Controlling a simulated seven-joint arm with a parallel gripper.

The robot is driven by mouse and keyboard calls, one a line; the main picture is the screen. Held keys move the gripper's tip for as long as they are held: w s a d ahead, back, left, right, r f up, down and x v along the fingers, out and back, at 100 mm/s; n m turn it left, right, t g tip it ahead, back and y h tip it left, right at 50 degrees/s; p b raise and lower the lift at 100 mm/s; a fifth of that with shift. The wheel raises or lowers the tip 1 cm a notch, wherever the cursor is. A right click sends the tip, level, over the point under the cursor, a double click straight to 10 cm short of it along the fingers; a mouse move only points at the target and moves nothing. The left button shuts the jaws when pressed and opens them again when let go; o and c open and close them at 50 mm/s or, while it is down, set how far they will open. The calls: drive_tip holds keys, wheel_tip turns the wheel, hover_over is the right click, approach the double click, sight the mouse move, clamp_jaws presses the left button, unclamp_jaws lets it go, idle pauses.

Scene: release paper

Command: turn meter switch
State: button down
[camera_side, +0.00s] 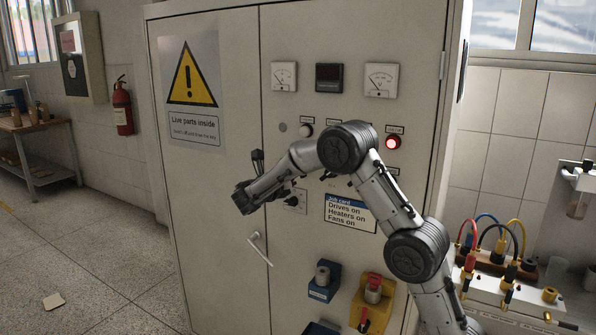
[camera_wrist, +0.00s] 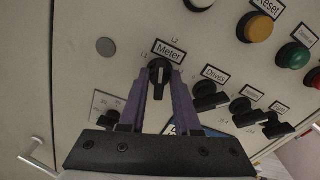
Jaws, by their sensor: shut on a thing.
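The Meter switch (camera_wrist: 159,76) is a black rotary knob under a "Meter" label on the panel. L1 and L2 marks show around it in the wrist view. My gripper (camera_wrist: 158,78) is shut on the knob, with a purple finger on each side. I cannot tell for sure which mark the knob points to. In the side view my forearm and wrist cover this part of the cabinet (camera_side: 215,225), so the Meter switch and fingertips are hidden there.
The Drives knob (camera_wrist: 210,95) and other black knobs run to the right of the Meter switch. The yellow Reset button (camera_wrist: 260,27) and a green button (camera_wrist: 293,55) are above. A door handle (camera_side: 259,250), blue box (camera_side: 323,282) and yellow box (camera_side: 371,300) stick out lower down.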

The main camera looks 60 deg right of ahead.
drive_tip(key=n, duration=0.4)
drive_tip(key=shift+f+n, duration=0.1)
drive_tip(key=shift+n, duration=0.3)
idle(0.4)
drive_tip(key=c, duration=0.9)
unclamp_jaws()
drive_tip(key=shift+w+a, duration=0.1)
drive_tip(key=a, duration=1.3)
drive_tip(key=shift+a, duration=0.35)
